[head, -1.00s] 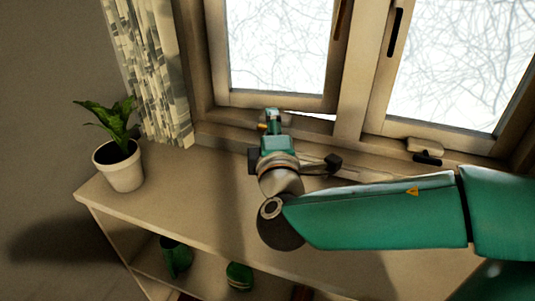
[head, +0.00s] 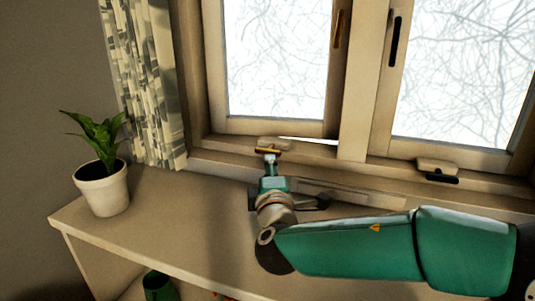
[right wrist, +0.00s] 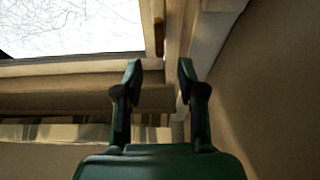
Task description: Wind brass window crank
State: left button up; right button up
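The brass window crank (head: 268,150) sits on a pale housing (head: 274,142) on the sill below the left window pane. My right gripper (head: 270,160) is just in front of the crank in the head view; whether they touch is unclear. In the right wrist view its two dark fingers (right wrist: 160,72) stand apart with nothing visible between them, and the crank cannot be made out there. A bright sliver (head: 305,140) shows under the left window sash (head: 270,126). My left gripper is out of view.
A second, dark crank (head: 440,177) is on the sill under the right window. A potted plant (head: 103,195) stands at the shelf's left end near a patterned curtain (head: 150,90). The shelf top (head: 170,230) is clear between plant and arm. A green cup (head: 158,286) sits below.

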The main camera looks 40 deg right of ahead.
aim_at(268, 149)
jog(key=x, duration=0.9)
jog(key=shift+w+d+p, duration=0.25)
jog(key=shift+p, duration=0.1)
jog(key=shift+c, duration=0.2)
grip_shut()
